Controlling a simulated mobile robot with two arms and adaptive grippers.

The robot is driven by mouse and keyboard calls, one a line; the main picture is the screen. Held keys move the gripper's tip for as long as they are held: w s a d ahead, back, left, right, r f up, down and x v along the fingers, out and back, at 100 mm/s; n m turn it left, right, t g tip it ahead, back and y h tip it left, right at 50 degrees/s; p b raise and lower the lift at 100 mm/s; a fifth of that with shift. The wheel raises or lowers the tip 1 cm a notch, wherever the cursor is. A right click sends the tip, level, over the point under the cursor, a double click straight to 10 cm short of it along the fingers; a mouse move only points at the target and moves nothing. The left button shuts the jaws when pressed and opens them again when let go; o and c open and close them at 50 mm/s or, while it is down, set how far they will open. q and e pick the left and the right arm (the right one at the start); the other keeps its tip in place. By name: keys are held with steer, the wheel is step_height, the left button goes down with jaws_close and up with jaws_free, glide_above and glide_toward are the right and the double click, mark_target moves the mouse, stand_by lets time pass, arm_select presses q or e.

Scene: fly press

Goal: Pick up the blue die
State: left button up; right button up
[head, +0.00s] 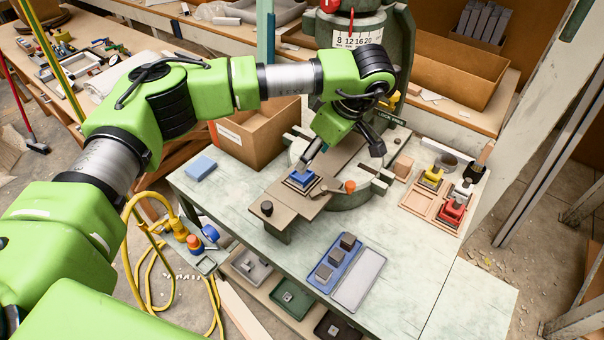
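The blue die (301,180) sits on the brown plate (318,202) in front of the press, with a grey top piece. My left arm reaches in from the left and bends down at the press. My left gripper (307,163) points down just above the blue die, its grey fingertip end close to the die's top. Whether it touches the die is not clear, and the finger spacing is too small to tell. My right gripper is not in view.
The green press (357,30) rises behind. A yellow die (433,175) and a red die (452,211) stand at the right. A blue tray (322,280) with grey blocks is in front. A cardboard box (247,138) is behind left. The bench's front right is clear.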

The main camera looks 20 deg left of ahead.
mark_target(304, 176)
arm_select(q)
steer(key=x, duration=0.3)
steer(key=shift+f+p, duration=0.1)
steer(key=shift+p, duration=0.4)
steer(key=p+x, duration=0.2)
steer(key=x, duration=0.2)
steer(key=shift+s+f, duration=0.15)
steer(key=shift+f, duration=0.05)
steer(key=shift+a+f, duration=0.1)
steer(key=shift+f, duration=0.2)
jaws_close()
